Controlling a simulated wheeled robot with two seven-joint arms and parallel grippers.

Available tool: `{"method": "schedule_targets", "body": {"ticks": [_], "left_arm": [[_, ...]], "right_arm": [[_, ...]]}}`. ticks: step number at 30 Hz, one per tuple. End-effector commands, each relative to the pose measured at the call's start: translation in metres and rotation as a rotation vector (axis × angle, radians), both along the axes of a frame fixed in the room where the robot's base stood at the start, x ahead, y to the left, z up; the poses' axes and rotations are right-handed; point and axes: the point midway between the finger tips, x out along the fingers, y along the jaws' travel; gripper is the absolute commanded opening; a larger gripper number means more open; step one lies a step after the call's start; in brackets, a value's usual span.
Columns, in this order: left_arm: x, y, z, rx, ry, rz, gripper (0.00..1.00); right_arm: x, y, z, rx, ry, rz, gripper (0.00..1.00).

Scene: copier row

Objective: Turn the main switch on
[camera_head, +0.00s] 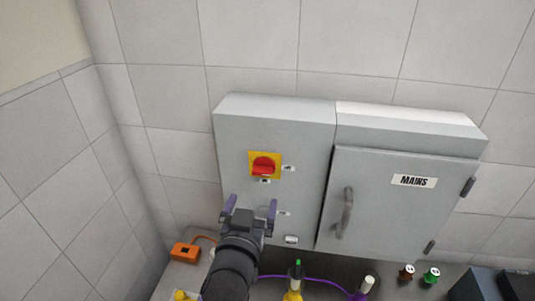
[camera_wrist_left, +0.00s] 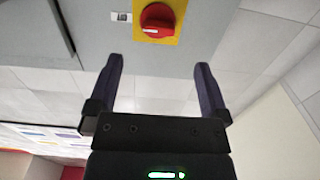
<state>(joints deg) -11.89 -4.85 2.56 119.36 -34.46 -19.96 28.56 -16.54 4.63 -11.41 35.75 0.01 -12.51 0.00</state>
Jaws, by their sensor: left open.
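The main switch (camera_head: 263,166) is a red rotary knob on a yellow square plate, on the left part of a grey wall cabinet (camera_head: 305,118). Small labels sit to its right and below it. In the left wrist view the red knob (camera_wrist_left: 157,20) shows at the top, with a white mark on it, beyond the fingertips. My left gripper (camera_head: 249,205) is open and empty, below the knob and apart from it. In the wrist view its two dark fingers (camera_wrist_left: 157,75) stand wide apart. My right gripper is not in view.
The cabinet's right door (camera_head: 390,210) has a MAINS label (camera_head: 413,181) and a grey handle (camera_head: 346,213); it looks closed. Below are an orange box (camera_head: 185,252), a yellow-green bottle-like item (camera_head: 295,282), and small brown and green items (camera_head: 431,275). A tiled wall stands at the left.

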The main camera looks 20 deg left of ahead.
Motion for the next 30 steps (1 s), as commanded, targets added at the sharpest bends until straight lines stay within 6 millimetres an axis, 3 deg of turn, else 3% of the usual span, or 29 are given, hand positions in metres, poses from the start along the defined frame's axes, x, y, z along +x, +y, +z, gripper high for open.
{"method": "schedule_targets", "body": {"ticks": [4,9,15,26,27,30], "left_arm": [[0.014,0.003,0.003,0.002,-0.012,-0.004,1.00],[0.052,0.013,0.003,0.004,-0.010,-0.002,1.00],[0.086,0.022,0.001,0.002,-0.009,-0.002,1.00],[0.097,0.025,0.000,0.001,-0.007,-0.002,1.00],[0.097,0.025,0.000,0.001,-0.007,-0.002,0.98],[0.097,0.025,0.000,0.001,-0.007,-0.002,0.77]], "right_arm": [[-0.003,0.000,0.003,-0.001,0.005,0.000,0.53],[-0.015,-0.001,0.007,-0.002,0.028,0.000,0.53],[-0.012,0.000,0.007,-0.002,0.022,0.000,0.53],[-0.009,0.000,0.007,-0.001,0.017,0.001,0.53],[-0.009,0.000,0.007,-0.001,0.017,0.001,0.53],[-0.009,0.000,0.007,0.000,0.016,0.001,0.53]]}}
